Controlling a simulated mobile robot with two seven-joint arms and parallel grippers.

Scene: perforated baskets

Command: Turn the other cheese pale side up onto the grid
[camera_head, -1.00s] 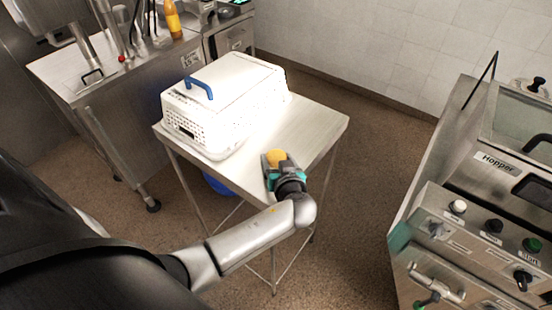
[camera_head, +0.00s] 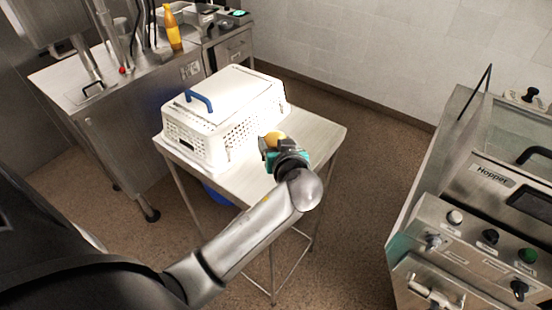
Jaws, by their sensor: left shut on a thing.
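My left gripper (camera_head: 271,144) is over the right part of the steel table, just right of the white basket. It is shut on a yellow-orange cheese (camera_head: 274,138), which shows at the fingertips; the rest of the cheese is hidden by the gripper. I cannot tell which side of it is pale or whether it touches the table. The white perforated basket (camera_head: 202,149) stands on the table with a white lid and a blue handle (camera_head: 200,99). I see no separate grid and no second cheese. My right gripper is not in view.
The small steel table (camera_head: 322,133) has bare room at its right and back. A steel counter (camera_head: 60,77) with an orange bottle (camera_head: 172,27) stands at the back left. A machine labelled Hopper (camera_head: 470,190) stands at the right. A blue thing (camera_head: 217,196) is under the table.

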